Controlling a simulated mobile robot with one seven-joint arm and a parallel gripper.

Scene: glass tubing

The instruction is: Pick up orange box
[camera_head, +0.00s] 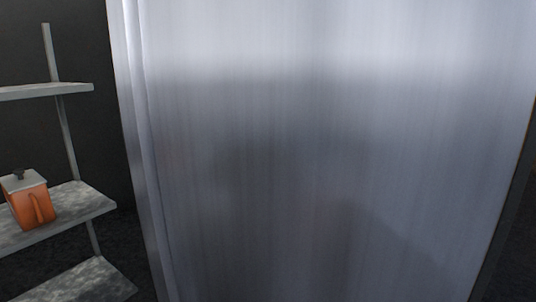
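The orange box (28,206) stands upright at the far left, on the middle visible shelf (88,203) of a grey shelving unit. It has a light grey top with a small dark knob on it, and a raised strip like a handle on its front right side. Its left edge is close to the picture's edge. My gripper and arm are not in view, so I cannot see how far they are from the box.
A large brushed-metal panel (320,150) fills the middle and right of the view, close in front of me. The upper shelf (50,90) and lower shelf (85,283) look empty where visible. A dark wall and floor show behind the shelving.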

